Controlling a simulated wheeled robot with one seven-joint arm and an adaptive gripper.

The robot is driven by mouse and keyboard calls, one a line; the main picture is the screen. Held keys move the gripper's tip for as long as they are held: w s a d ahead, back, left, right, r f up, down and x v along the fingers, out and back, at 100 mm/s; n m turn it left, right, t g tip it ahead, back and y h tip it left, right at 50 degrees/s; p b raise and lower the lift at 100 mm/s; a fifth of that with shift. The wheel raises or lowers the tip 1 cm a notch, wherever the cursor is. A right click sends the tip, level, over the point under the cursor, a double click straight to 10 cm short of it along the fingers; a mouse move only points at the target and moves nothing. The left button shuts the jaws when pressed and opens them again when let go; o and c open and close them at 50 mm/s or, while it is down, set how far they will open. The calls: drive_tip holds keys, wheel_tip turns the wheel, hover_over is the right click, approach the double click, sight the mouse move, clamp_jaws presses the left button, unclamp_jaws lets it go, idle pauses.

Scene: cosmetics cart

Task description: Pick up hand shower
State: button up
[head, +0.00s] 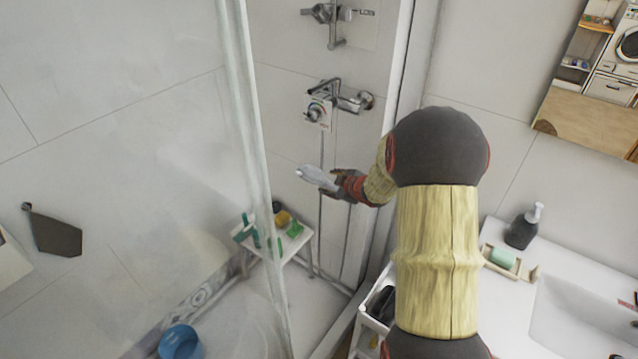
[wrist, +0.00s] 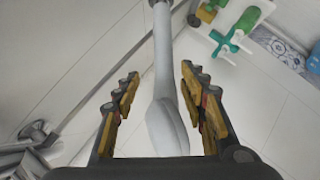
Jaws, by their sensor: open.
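The hand shower is a pale grey-white piece with a slim handle and a wider rounded end. In the wrist view the hand shower (wrist: 166,115) lies between my two fingers, its wide end near the palm and its handle running up past the fingertips. My gripper (wrist: 160,76) is open, with a visible gap on each side of it. In the head view the hand shower (head: 317,178) sticks out to the left of my gripper (head: 343,184), in front of the tiled shower wall. My gripper hides part of it there.
A chrome mixer (head: 338,105) is on the wall above my gripper. A glass panel edge (head: 250,150) stands to the left. A small white stool (head: 295,246) with bottles stands below. A washbasin counter (head: 510,285) is at the right.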

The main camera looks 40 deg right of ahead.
sight(326, 183)
drive_tip(key=shift+w+f+b, duration=0.3)
drive_tip(key=shift+w+f, duration=0.2)
drive_tip(key=x, duration=0.2)
drive_tip(key=b+x, duration=0.1)
drive_tip(key=x, duration=0.1)
drive_tip(key=shift+a, duration=0.2)
drive_tip(key=shift+s, duration=0.1)
drive_tip(key=c, duration=0.3)
clamp_jaws()
